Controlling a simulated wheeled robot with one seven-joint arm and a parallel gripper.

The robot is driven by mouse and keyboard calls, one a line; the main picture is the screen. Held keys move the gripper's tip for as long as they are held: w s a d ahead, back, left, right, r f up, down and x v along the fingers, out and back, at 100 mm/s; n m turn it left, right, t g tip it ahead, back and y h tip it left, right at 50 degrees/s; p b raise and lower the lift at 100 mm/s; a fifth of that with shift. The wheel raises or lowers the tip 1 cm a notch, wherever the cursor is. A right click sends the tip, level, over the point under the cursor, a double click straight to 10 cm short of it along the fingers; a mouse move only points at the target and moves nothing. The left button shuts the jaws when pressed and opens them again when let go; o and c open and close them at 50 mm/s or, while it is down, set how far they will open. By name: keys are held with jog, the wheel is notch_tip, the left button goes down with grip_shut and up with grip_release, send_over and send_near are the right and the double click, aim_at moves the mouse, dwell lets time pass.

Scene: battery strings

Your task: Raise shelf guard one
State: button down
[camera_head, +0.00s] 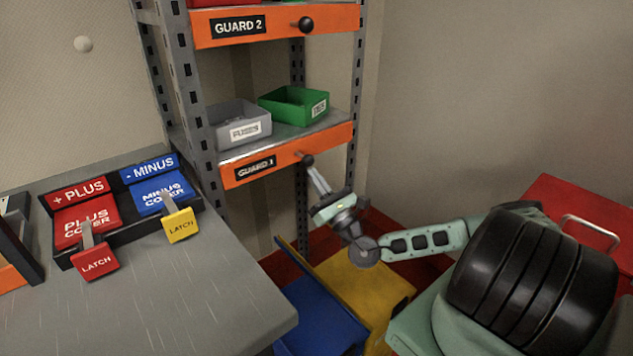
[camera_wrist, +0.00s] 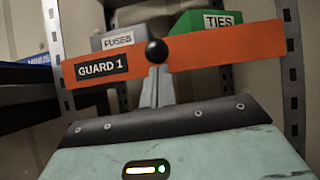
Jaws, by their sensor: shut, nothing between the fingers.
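Shelf guard one is an orange bar (camera_head: 325,143) labelled GUARD 1 along the front edge of the lower shelf. It tilts up to the right in the head view and spans the wrist view (camera_wrist: 225,46). A black round knob (camera_head: 307,159) sticks out from its front; it shows in the wrist view (camera_wrist: 157,51) too. My gripper (camera_head: 312,172) is shut, with its fingertips just below and at the knob. In the wrist view the fingers (camera_wrist: 157,80) point up at the knob, which stands above their tips. Whether they touch it, I cannot tell.
A grey FUSES bin (camera_head: 239,124) and a green TIES bin (camera_head: 293,104) stand behind the guard. An orange GUARD 2 bar (camera_head: 275,25) is above. The grey table (camera_head: 190,280) with plus and minus covers is at left. Blue and yellow panels are below my arm.

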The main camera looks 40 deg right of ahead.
jog(key=shift+r, duration=0.15)
notch_tip(320, 180, up, 7)
jog(key=p, duration=0.9)
jog(key=shift+f+h+p, duration=0.2)
jog(key=shift+h+p, duration=0.1)
jog(key=shift+p, duration=0.1)
jog(key=w+f+b+v, duration=0.1)
jog(key=b+v, duration=0.1)
jog(key=v, duration=0.4)
jog(key=f+b+v, duration=0.1)
jog(key=b+v, duration=0.1)
jog(key=v, duration=0.5)
jog(key=shift+w+f, duration=0.3)
jog(key=shift+f, duration=0.1)
jog(key=shift+d, duration=0.1)
